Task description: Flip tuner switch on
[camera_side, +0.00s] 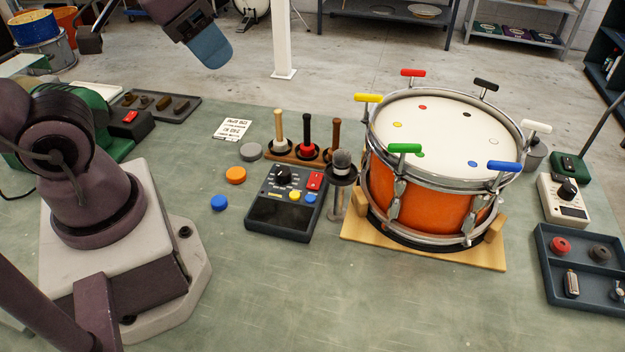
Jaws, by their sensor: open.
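A dark control box (283,207) lies on the bench left of the drum. It has a black knob, a red rocker switch (315,180) at its upper right, yellow and blue buttons and a dark panel. I take it for the tuner; no label is readable. The switch's tilt is too small to tell. A pale box (563,199) with a black knob and small display, right of the drum, could also be a tuner. My gripper (210,47), with a blue end, hangs at the top, well above and apart from the boxes. It is open and nothing shows in it.
An orange drum (416,191) with coloured keys stands on a wooden base. A rack of mallets (300,150) stands behind the box. A tray (548,270) lies right; the front bench is clear.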

